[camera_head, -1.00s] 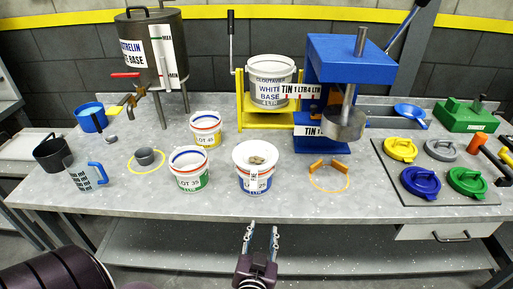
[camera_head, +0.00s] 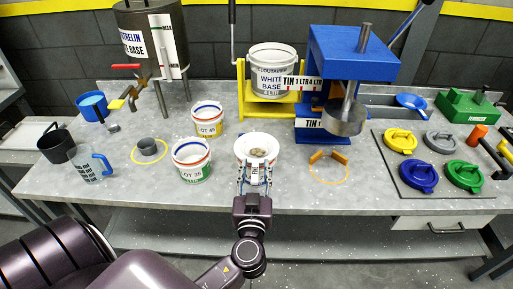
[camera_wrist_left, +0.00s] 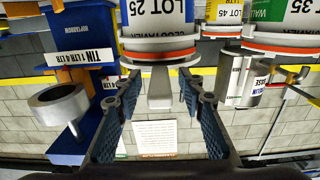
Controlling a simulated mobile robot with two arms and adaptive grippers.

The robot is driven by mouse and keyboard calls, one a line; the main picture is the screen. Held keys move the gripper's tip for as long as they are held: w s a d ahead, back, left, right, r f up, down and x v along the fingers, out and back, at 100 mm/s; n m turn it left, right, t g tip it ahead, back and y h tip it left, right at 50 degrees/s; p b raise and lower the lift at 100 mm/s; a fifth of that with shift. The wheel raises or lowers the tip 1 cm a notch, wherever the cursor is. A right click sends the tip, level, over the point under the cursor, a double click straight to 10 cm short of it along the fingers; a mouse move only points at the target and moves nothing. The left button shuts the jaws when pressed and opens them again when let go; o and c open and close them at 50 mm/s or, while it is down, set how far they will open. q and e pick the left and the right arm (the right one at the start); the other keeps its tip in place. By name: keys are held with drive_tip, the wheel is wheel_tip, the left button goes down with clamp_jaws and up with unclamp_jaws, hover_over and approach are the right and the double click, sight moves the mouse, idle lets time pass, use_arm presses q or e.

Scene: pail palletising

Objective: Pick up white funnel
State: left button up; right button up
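The white funnel (camera_head: 243,144) appears as a wide white disc with something brownish in its middle, on top of the LOT 25 pail in the head view. My left gripper (camera_head: 254,178) is open at the front of that pail, its fingers pointing at it. In the left wrist view the LOT 25 pail (camera_wrist_left: 158,14) is beyond the fingertips. A pale tapered piece (camera_wrist_left: 160,88), perhaps part of the funnel, shows between the open fingers (camera_wrist_left: 160,100); contact cannot be told. The gripper hides much of the pail in the head view. My right gripper is not in view.
The LOT 35 pail (camera_head: 192,163) stands close on the left, with the LOT 45 pail (camera_head: 207,121) behind. A blue press (camera_head: 345,62) and a yellow-framed white tin (camera_head: 271,73) stand behind. Coloured lids (camera_head: 419,177) lie to the right. The bench front is mostly clear.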

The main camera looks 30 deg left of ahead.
use_arm(q)
drive_tip(key=shift+w+a, duration=0.1)
drive_tip(key=shift+w, duration=0.05)
clamp_jaws()
idle(0.4)
